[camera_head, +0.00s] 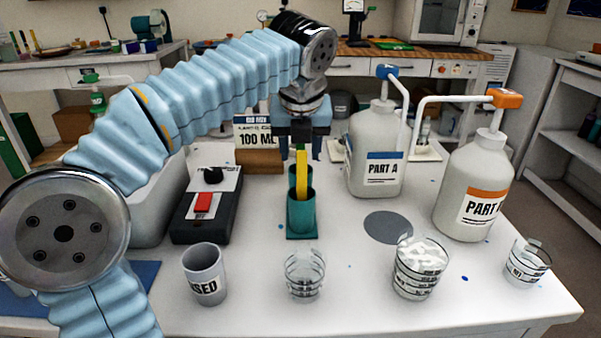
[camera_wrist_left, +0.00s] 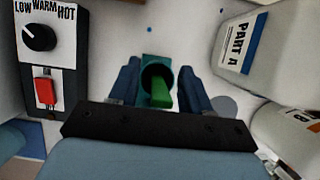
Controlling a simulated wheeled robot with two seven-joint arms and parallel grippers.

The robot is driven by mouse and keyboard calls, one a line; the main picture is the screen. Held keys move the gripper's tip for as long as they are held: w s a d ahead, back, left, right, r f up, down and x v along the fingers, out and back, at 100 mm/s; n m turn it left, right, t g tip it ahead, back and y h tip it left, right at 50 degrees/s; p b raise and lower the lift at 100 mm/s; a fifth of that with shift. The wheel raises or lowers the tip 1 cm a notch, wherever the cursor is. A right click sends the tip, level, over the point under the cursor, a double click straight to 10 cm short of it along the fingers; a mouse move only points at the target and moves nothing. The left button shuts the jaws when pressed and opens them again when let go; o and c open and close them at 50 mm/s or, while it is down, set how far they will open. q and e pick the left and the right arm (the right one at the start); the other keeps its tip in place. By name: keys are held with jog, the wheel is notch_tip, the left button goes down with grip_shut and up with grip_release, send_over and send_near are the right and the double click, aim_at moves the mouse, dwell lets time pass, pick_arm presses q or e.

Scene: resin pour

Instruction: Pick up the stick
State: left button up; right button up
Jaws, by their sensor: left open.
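A yellow stick (camera_head: 302,172) stands upright in a teal holder (camera_head: 300,216) in the middle of the table. In the left wrist view, a green stick-like piece (camera_wrist_left: 160,92) shows in the round mouth of the holder (camera_wrist_left: 152,70); whether it is the same stick is unclear. My left gripper (camera_head: 299,153) points down above and behind the holder. Its fingers are open and apart, with the holder and stick between them in the wrist view (camera_wrist_left: 160,88). They do not appear to grip anything. My right gripper is not in view.
A hot plate box (camera_head: 203,206) with a red switch stands left of the holder. The PART A bottle (camera_head: 373,150) and PART B bottle (camera_head: 474,190) stand right. A grey cup (camera_head: 204,272) and clear cups (camera_head: 305,274), (camera_head: 418,266), (camera_head: 526,262) line the front.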

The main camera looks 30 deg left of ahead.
pick_arm(q)
grip_shut()
jog(key=shift+r, duration=0.2)
